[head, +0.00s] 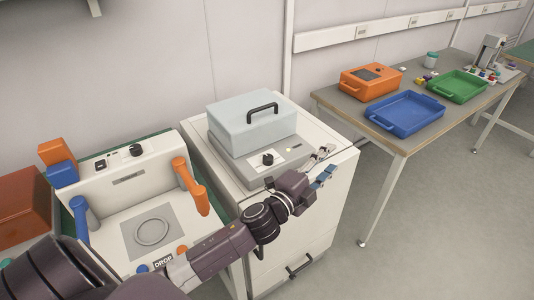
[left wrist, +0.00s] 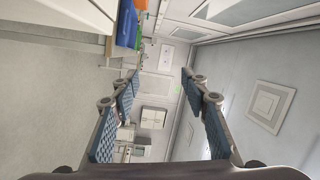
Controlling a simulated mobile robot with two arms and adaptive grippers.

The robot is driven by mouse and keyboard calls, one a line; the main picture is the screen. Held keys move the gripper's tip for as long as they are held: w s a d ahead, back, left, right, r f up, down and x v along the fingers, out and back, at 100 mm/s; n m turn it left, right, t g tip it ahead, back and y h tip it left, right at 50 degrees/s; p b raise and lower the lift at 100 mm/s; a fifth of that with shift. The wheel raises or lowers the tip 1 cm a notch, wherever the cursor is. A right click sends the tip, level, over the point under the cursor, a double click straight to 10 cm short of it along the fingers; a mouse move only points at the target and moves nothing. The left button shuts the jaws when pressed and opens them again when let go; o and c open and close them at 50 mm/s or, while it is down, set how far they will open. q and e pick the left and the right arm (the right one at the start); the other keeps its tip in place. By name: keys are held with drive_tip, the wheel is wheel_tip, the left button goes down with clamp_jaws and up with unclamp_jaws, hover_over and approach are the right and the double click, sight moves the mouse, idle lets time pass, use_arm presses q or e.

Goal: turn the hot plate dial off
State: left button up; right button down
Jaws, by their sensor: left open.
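The hot plate (head: 232,163) is a grey box-like unit on a white cabinet. Its black dial (head: 267,158) is on a white front panel, with a small indicator to the right. I cannot read the dial's setting. A pale blue lidded box (head: 250,125) with a black handle sits on top of the hot plate. My left gripper (head: 323,166) is to the right of the dial, near the cabinet's right edge, apart from the dial. In the left wrist view its two blue-padded fingers (left wrist: 160,95) are spread with nothing between them. The dial does not show there. My right gripper is not in view.
Left of the cabinet is a white machine (head: 130,185) with orange and blue levers and a ring on its plate. A table (head: 405,140) at the right holds blue, green and orange containers. The floor between is clear. My left arm crosses in front of the cabinet.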

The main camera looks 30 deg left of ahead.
use_arm(q)
drive_tip(key=w+d+r+m+h, duration=0.2)
drive_tip(key=d+r+m+h, duration=0.3)
drive_tip(key=r+m+h, duration=0.35)
drive_tip(key=m+g+y, duration=0.8)
drive_tip(key=m+g, duration=0.8)
drive_tip(key=m, duration=0.6)
approach(268, 157)
drive_tip(key=f, duration=0.2)
drive_tip(key=x, duration=0.3)
drive_tip(key=p+x, duration=0.1)
drive_tip(key=x, duration=0.3)
drive_tip(key=shift+w+d+r, duration=0.2)
drive_tip(key=shift+w, duration=0.05)
